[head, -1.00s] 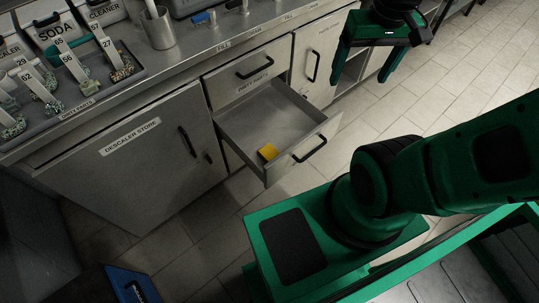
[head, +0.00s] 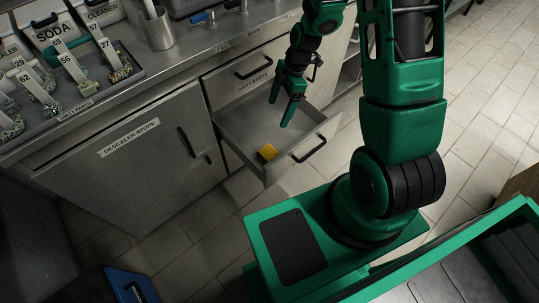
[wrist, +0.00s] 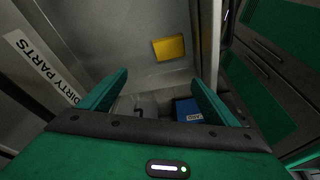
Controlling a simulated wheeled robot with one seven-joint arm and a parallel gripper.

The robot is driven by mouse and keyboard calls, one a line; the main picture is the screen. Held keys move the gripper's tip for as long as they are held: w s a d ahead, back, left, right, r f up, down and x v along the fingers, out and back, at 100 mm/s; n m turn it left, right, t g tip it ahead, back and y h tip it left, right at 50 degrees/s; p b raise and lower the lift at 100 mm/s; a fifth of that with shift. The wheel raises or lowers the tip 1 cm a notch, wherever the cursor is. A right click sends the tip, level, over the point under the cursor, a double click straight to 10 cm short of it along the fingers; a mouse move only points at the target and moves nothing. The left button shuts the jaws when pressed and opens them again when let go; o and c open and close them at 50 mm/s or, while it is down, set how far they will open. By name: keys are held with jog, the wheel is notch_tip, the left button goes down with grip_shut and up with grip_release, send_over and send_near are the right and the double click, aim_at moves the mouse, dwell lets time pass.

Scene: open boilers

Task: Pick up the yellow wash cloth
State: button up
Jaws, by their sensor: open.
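The yellow wash cloth (head: 267,152) lies flat in the front left corner of the open drawer (head: 233,128). It also shows in the wrist view (wrist: 169,47), beyond my fingertips and a little right of centre. My gripper (head: 281,110) hangs above the drawer, pointing down, behind and right of the cloth in the head view. Its fingers (wrist: 158,80) are spread with nothing between them. The cloth is apart from the fingers.
The drawer front with its handle (head: 308,149) sticks out over the tiled floor. A closed drawer labelled DIRTY PARTS (head: 254,78) is above it. The descaler store door (head: 130,150) is shut. A blue object (head: 130,284) lies on the floor at lower left.

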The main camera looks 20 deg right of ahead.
notch_tip(320, 180, down, 10)
jog(key=s+n+g+y, duration=0.1)
jog(key=s+n, duration=0.1)
jog(key=n, duration=0.3)
send_over(270, 153)
jog(key=d, duration=0.2)
jog(key=f, duration=0.5)
jog(key=shift+w+d, duration=0.1)
jog(key=shift+w, duration=0.1)
jog(key=shift+x, duration=2.75)
jog(key=shift+w+d, duration=0.15)
jog(key=shift+d, duration=0.05)
jog(key=shift+c, duration=0.4)
jog(key=c, duration=0.7)
